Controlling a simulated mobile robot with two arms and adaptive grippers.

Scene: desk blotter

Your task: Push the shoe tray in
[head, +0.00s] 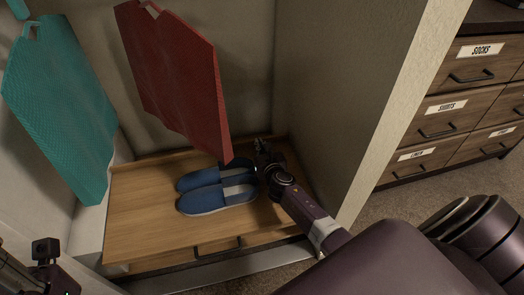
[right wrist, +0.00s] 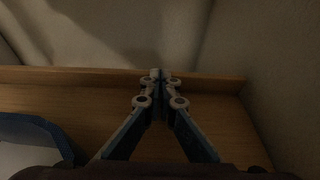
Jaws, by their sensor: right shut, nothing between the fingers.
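The wooden shoe tray (head: 140,205) sits low in the closet, with a dark handle (head: 217,247) on its front. A pair of blue shoes (head: 205,201) rests on it, right of its middle. My right gripper (head: 261,146) is over the tray's back right part, just beyond the shoes. In the right wrist view my right gripper (right wrist: 157,76) is shut and empty, its tips near the tray's back rim (right wrist: 215,84); I cannot tell whether they touch. A blue shoe (right wrist: 35,130) shows at lower left there. Part of my left arm shows at the head view's lower left; its fingers are not visible.
A teal garment (head: 60,105) and a red garment (head: 175,80) hang above the tray. The closet's right wall (head: 340,100) stands close beside my right arm. A labelled drawer chest (head: 450,105) stands outside at right, with open carpet (head: 400,200) before it.

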